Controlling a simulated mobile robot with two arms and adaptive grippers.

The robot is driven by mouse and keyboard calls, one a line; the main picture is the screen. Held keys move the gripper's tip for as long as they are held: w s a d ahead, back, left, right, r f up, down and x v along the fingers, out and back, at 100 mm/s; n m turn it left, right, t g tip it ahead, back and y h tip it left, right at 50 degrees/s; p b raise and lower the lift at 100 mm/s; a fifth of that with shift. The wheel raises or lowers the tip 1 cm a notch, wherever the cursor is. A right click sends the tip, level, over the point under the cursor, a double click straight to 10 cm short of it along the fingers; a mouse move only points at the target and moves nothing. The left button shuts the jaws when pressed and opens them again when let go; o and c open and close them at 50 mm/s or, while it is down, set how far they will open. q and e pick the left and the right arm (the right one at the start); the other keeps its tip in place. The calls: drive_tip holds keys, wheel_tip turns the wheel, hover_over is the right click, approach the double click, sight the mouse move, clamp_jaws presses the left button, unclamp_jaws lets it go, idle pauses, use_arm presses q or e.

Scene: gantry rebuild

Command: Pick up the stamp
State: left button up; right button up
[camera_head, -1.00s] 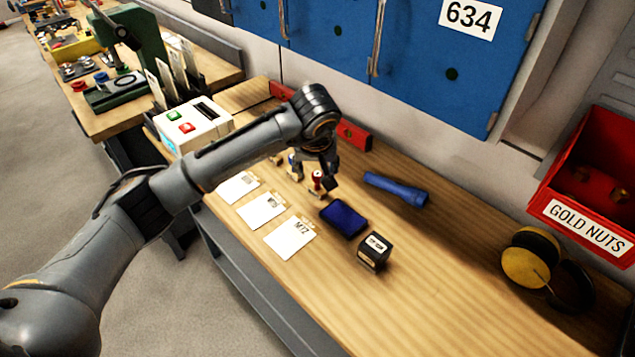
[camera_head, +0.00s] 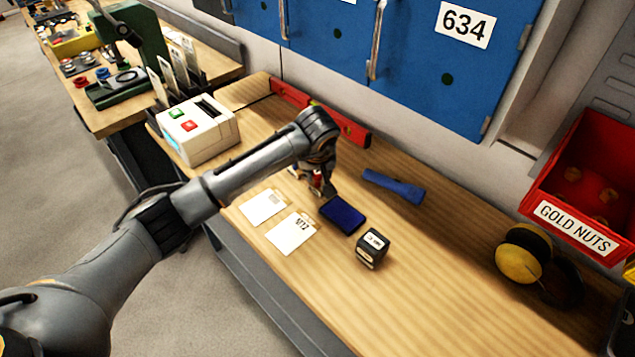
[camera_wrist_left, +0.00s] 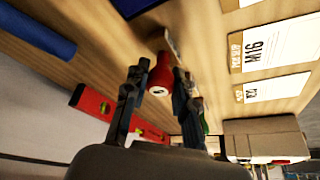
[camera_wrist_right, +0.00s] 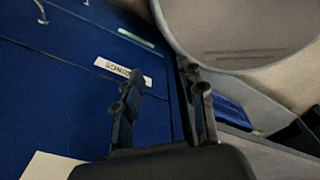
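The red-handled stamp (camera_wrist_left: 160,76) shows in the left wrist view between the two fingers of my left gripper (camera_wrist_left: 158,88), its handle end towards the camera. The fingers stand apart on either side of the handle, with narrow gaps seeming to remain. In the head view my left gripper (camera_head: 322,184) is low over the bench and largely hides the stamp. A dark blue ink pad (camera_head: 343,215) lies just right of it. My right gripper (camera_wrist_right: 162,105) is open and empty in the right wrist view, with blue surfaces and a grey rounded part behind it.
Cards (camera_head: 291,232) lie in front of the gripper. A black labelled cube (camera_head: 372,248), a blue flashlight (camera_head: 393,187) and yellow earmuffs (camera_head: 520,255) stand to the right. A red level (camera_head: 345,128) lies behind, a white button box (camera_head: 198,130) left.

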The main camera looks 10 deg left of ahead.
use_arm(q)
clamp_jaws()
drive_tip(key=shift+r+b, duration=0.45)
wheel_tip(320, 180, up, 2)
drive_tip(key=shift+w+r+b, duration=0.1)
drive_tip(key=shift+b, duration=0.75)
drive_tip(key=s+a+r+b, duration=0.5)
drive_tip(key=s+a+r, duration=0.3)
drive_tip(key=s+r, duration=0.2)
drive_tip(key=shift+s+a, duration=0.4)
drive_tip(key=shift+s, duration=0.2)
